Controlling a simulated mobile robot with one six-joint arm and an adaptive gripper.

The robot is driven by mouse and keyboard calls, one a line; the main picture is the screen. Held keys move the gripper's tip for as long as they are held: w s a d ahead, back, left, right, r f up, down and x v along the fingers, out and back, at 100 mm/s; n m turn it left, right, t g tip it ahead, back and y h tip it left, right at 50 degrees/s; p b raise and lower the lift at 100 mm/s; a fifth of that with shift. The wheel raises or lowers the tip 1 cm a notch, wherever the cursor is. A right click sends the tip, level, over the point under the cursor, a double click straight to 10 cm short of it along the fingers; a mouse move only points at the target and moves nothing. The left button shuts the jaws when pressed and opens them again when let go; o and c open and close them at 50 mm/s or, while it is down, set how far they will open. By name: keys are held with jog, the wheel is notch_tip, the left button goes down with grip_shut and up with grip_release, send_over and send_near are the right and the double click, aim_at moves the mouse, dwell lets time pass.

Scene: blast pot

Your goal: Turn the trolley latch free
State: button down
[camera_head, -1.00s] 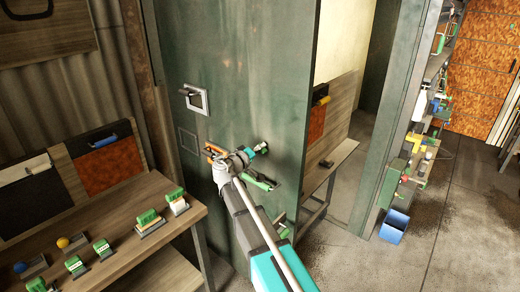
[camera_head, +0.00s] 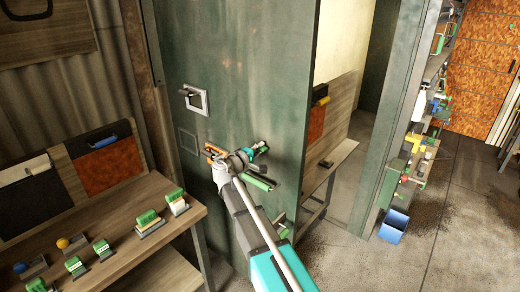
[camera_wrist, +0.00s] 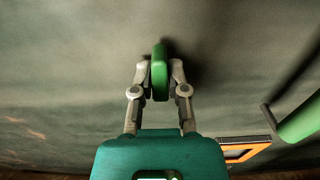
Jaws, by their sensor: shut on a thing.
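A green latch piece (camera_wrist: 159,72), likely the trolley latch, stands out from the dark green metal panel. My gripper (camera_wrist: 160,82) is shut on it, one finger on each side, in the wrist view. In the head view my gripper (camera_head: 244,157) is against the panel (camera_head: 250,90), and the green latch piece (camera_head: 260,149) shows at its tip, partly hidden by the fingers. The latch's exact turn angle cannot be told.
A green bar handle (camera_wrist: 301,119) and an orange frame (camera_wrist: 246,151) sit close to my gripper. A square-framed grey switch (camera_head: 197,101) is higher on the panel. A workbench (camera_head: 130,240) with several green-topped blocks stands left. A blue bin (camera_head: 394,226) stands on the open floor right.

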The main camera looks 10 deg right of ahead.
jog(key=c, duration=0.6)
grip_release()
jog(key=shift+c, duration=0.2)
jog(key=v, duration=1.2)
jog(key=shift+d, duration=0.1)
